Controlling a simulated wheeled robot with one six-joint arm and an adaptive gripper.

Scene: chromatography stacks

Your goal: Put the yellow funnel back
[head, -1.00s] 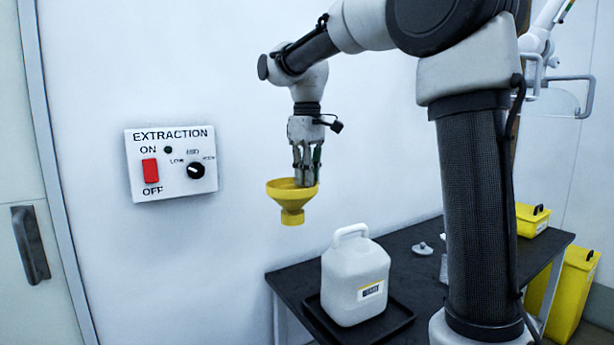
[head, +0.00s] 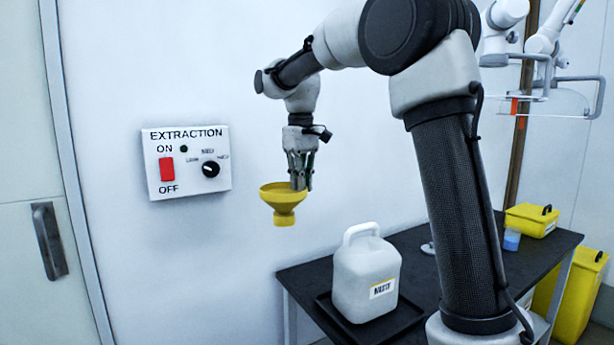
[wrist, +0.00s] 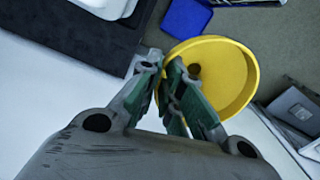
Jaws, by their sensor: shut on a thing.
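The yellow funnel (head: 284,198) is held upright, wide mouth up, in the air in front of the wall in the head view. My gripper (head: 298,186) points down and is shut on the funnel's rim at its near right side. In the wrist view, my gripper's fingers (wrist: 172,92) have green pads and pinch the rim of the funnel (wrist: 235,75), whose dark centre hole shows. The funnel is left of the black table and clear of everything else.
A white jug (head: 366,278) with a handle stands in a black tray (head: 405,320) on the black table (head: 310,272). A small blue-topped container (head: 511,239) and a yellow box (head: 530,219) stand farther right. An extraction switch panel (head: 187,162) is on the wall.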

